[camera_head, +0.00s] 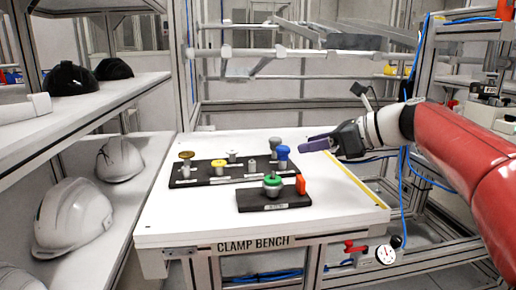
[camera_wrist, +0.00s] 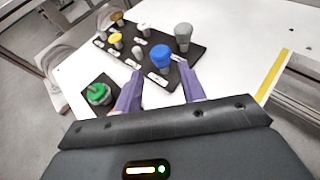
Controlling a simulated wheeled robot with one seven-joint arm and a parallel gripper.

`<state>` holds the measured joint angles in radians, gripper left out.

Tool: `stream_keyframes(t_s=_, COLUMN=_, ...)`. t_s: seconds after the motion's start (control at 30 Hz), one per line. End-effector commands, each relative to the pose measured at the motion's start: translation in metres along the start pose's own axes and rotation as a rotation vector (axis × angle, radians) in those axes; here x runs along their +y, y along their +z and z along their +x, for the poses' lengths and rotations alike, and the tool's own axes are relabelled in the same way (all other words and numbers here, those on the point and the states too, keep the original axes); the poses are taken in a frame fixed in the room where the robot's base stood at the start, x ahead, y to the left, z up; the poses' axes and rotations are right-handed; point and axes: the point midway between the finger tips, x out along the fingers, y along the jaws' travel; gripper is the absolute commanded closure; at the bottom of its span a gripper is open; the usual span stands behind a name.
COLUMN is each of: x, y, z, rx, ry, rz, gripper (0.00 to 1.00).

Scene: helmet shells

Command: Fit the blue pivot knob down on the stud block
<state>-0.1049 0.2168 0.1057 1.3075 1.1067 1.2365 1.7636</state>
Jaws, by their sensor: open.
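The blue pivot knob (camera_head: 283,152) stands upright at the right end of a black rack; it also shows in the wrist view (camera_wrist: 161,55). The black block (camera_head: 262,204) at the front of the bench looks like the stud block. A green-topped knob (camera_head: 272,181) sits on it, and it shows in the wrist view too (camera_wrist: 98,92); any stud beneath is hidden. My gripper (camera_head: 308,145) is right of the blue knob in the head view, its purple fingers open and empty. In the wrist view the blue knob appears between and beyond the fingertips (camera_wrist: 160,69); contact is not visible.
The black rack (camera_head: 203,181) also holds brass, yellow and grey knobs (camera_head: 186,155). A tall grey one (camera_head: 275,143) stands close behind the blue knob. The bench front (camera_head: 200,225) is clear; helmets (camera_head: 72,216) fill the left shelves.

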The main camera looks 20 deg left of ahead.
Motion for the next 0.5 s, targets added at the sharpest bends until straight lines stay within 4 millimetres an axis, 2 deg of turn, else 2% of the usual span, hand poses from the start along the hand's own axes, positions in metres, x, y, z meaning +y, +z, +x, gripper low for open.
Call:
stream_keyframes(t_s=0.13, x=-0.001, y=0.001, z=0.009, rx=-0.007, ry=0.004, rz=0.011, gripper=0.6)
stream_keyframes(t_s=0.5, x=0.0, y=0.0, z=0.048, rx=-0.005, ry=0.005, rz=0.009, gripper=0.6)
